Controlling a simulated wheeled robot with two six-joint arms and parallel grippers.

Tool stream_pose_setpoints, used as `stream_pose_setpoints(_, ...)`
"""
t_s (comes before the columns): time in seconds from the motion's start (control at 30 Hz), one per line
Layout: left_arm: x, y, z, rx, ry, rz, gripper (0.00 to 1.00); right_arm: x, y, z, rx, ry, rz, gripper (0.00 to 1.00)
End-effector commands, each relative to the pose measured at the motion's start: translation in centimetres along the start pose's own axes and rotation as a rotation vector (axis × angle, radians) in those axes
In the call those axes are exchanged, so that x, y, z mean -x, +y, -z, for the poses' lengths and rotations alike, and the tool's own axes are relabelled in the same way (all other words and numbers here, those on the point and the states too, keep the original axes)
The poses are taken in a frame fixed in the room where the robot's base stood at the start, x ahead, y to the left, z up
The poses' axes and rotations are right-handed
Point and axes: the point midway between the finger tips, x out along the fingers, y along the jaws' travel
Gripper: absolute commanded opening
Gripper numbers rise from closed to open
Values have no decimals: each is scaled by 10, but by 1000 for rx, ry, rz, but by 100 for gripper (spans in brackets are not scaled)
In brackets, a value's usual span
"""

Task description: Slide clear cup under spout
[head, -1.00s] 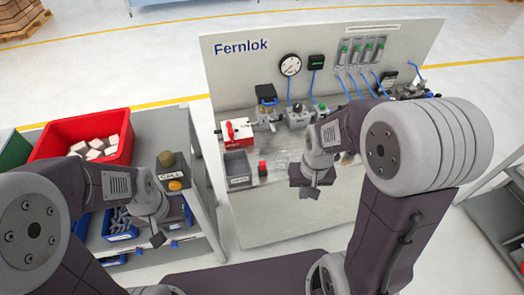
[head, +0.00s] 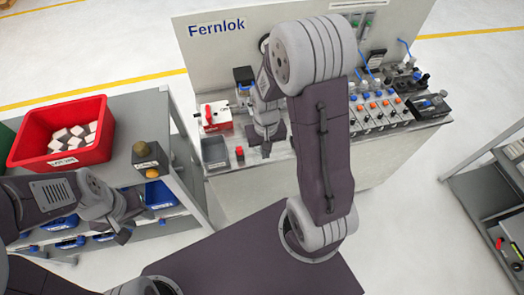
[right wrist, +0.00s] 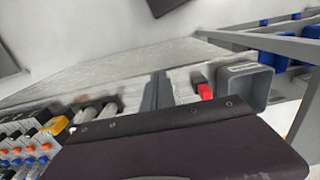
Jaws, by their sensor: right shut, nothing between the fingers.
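I cannot make out the clear cup in either view now; my right arm covers much of the bench middle, and the spout cannot be told apart there. My right gripper (head: 266,150) is shut and empty, pointing down over the front part of the bench (head: 222,183), to the right of the red button block. In the right wrist view its grey fingers (right wrist: 158,92) are together beside the bench top. My left gripper (head: 122,232) hangs by the front of the grey shelf unit at left; its opening is too small to tell.
A grey open bin (head: 214,152) and a red button block (head: 240,153) stand near the right gripper. A red-and-white switch box (head: 215,116) sits behind them. A valve row (head: 378,110) fills the bench's right side. A red crate (head: 62,133) stands on the left shelf unit.

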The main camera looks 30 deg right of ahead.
Motion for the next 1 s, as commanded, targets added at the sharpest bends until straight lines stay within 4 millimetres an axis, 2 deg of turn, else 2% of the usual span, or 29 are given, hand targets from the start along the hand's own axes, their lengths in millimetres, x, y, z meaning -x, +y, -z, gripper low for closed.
stream_pose_setpoints(0.1, -3, 0, 0, 0, 0, 0, 36, -28, 0, -2, 0, -6, -1, 0)
stream_pose_setpoints(0.3, -4, 0, 0, 0, 0, 0, 36, -66, 0, 2, 0, -2, 0, 0)
stream_pose_setpoints(0.4, 4, 0, 0, 0, 0, 0, 36, -62, 0, 21, -1, 2, 0, 0)
stream_pose_setpoints(0.53, 6, 0, 1, 0, 0, 0, 36, -62, 0, 35, -1, 2, 0, 0)
stream_pose_setpoints(1.0, 7, 0, 1, 0, 0, 0, 36, -63, 0, 43, 0, 2, 0, 0)
